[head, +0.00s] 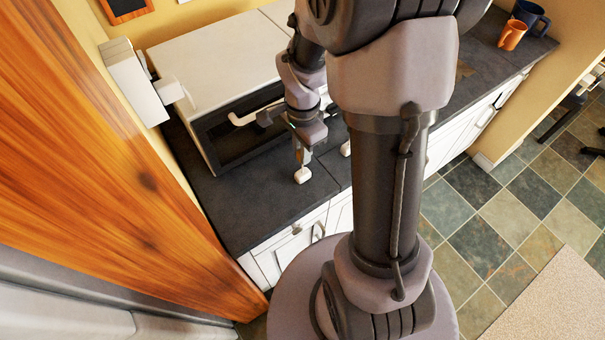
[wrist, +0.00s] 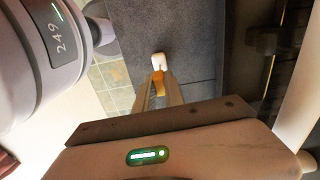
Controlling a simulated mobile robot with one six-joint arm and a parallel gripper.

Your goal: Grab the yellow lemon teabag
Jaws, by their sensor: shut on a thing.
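My gripper (wrist: 158,68) is low over the dark counter, its fingers drawn together toward a white end. A small yellow-orange piece, matching the yellow lemon teabag (wrist: 158,80), shows between the fingers, which are shut on it. The fingers hide most of it, and no label can be read. In the head view my gripper (head: 302,170) points down in front of the microwave-like box, close to the countertop. The teabag cannot be made out there. I cannot tell whether it touches the counter.
The dark counter (head: 255,205) has bare room left of my gripper. A white box appliance with a dark front (head: 215,65) stands close behind. A small white thing (head: 345,148) is partly hidden by my arm. An orange cup (head: 511,36) and blue mug (head: 530,13) stand far right.

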